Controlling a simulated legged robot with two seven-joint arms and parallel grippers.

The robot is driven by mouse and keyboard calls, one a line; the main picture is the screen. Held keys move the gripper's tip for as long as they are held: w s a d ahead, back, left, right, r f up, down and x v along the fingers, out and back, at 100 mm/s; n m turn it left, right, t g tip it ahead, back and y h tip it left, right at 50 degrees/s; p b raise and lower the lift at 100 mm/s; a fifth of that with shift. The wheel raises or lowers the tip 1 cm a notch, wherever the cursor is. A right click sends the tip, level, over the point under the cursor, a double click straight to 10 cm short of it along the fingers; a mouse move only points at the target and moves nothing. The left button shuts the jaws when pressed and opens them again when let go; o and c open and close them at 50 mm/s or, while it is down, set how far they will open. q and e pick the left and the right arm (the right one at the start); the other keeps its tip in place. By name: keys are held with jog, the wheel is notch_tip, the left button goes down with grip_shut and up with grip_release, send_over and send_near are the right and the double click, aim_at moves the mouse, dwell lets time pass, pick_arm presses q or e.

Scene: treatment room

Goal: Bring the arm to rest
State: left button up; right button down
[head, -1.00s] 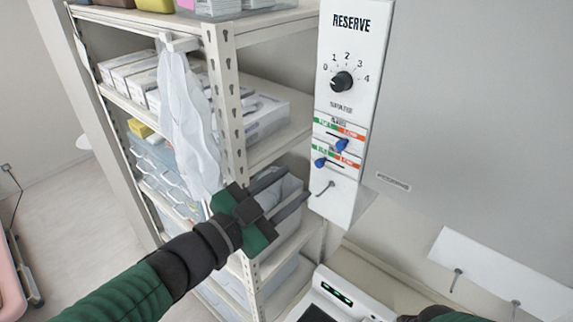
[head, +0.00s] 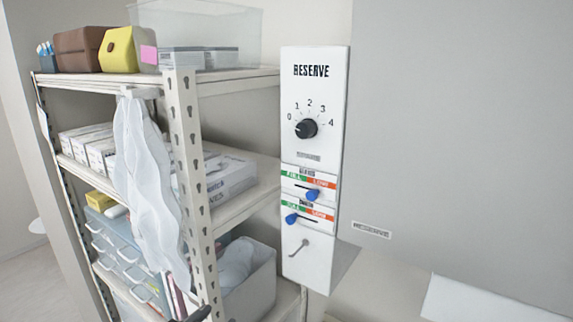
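Only a dark tip, likely of my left gripper (head: 196,314), shows at the bottom edge, in front of the lower shelf. The rest of that gripper and its arm are out of the picture, so its opening is hidden. My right gripper is not in view. The white RESERVE panel (head: 293,255) stands upright right of the shelf, apart from the dark tip. It has a black dial (head: 306,128) marked 0 to 4. Below are an upper blue slider knob (head: 312,195), right of middle, and a lower blue slider knob (head: 291,218), at the left.
A metal shelf rack (head: 182,120) fills the left, with boxes (head: 230,180), drawers (head: 125,245) and a grey bin (head: 252,285). A white cloth (head: 142,170) hangs at its front post. A plain grey wall (head: 460,140) is at the right. A white surface (head: 490,300) is at lower right.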

pick_arm(q)
jog(key=s+a+f+n+g+y+b, duration=0.1)
jog(key=s+f+b, duration=0.4)
jog(key=f, duration=0.7)
jog(key=s+a+f+n+g+y+b, duration=0.1)
jog(key=s+f+g+b, duration=0.4)
jog(key=f, duration=0.7)
jog(key=s+a+f+n+g+y+b, duration=0.1)
jog(key=s+a+f+n+g+b, duration=0.2)
jog(key=f, duration=1)
jog(key=s+n+g+b, duration=0.1)
jog(key=s+b, duration=0.1)
jog(key=s, duration=0.1)
jog(key=shift+a+g, duration=0.15)
jog(key=shift+g, duration=0.15)
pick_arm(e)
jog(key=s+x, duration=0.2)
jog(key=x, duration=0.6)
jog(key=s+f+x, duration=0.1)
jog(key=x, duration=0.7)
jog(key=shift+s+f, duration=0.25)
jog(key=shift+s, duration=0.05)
